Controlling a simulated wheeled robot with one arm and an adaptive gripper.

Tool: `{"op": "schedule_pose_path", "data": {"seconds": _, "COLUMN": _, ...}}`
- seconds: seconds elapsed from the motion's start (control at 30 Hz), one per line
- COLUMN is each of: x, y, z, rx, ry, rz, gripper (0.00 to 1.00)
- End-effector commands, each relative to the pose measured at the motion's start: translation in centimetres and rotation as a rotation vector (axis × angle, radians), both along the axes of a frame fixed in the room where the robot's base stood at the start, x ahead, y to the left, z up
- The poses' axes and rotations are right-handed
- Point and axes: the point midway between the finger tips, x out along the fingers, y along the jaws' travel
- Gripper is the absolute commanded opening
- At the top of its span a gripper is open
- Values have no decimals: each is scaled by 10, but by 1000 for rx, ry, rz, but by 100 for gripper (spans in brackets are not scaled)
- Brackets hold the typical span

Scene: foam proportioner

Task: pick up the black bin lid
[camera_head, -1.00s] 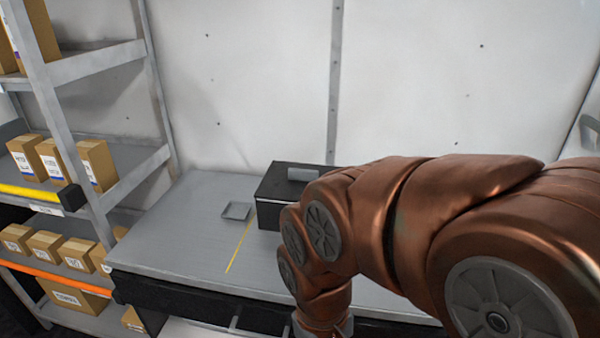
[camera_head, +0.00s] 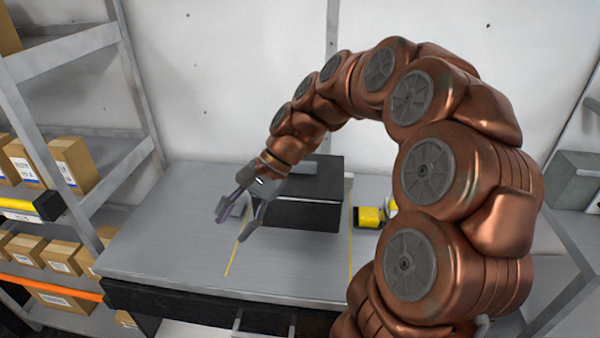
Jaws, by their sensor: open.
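The black bin (camera_head: 300,215) stands on the grey workbench, with its black lid (camera_head: 322,175) on top. A grey handle on the lid shows partly behind my arm. My gripper (camera_head: 236,230) is open and empty. In the picture it is just left of the bin's front left corner, with its fingers pointing down and left. My wrist hides the left part of the lid. I cannot tell how high the gripper is above the bench.
The workbench (camera_head: 180,240) has yellow lines and free room at left and front. A yellow and black object (camera_head: 370,217) lies right of the bin, partly hidden by my arm. Shelves with cardboard boxes (camera_head: 72,162) stand at left. A grey-green box (camera_head: 575,180) is at far right.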

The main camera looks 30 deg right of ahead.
Motion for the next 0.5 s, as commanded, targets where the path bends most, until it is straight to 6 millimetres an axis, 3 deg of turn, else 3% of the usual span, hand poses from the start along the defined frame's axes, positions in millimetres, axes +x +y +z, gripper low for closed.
{"op": "schedule_pose_path", "data": {"seconds": 0.1, "x": 38, "y": -32, "z": 6, "rx": 106, "ry": 52, "rz": -174, "gripper": 46}}
{"op": "schedule_pose_path", "data": {"seconds": 0.27, "x": 80, "y": -87, "z": 9, "rx": 249, "ry": 124, "rz": -411, "gripper": 46}}
{"op": "schedule_pose_path", "data": {"seconds": 0.5, "x": 120, "y": -198, "z": -3, "rx": 460, "ry": 229, "rz": -764, "gripper": 46}}
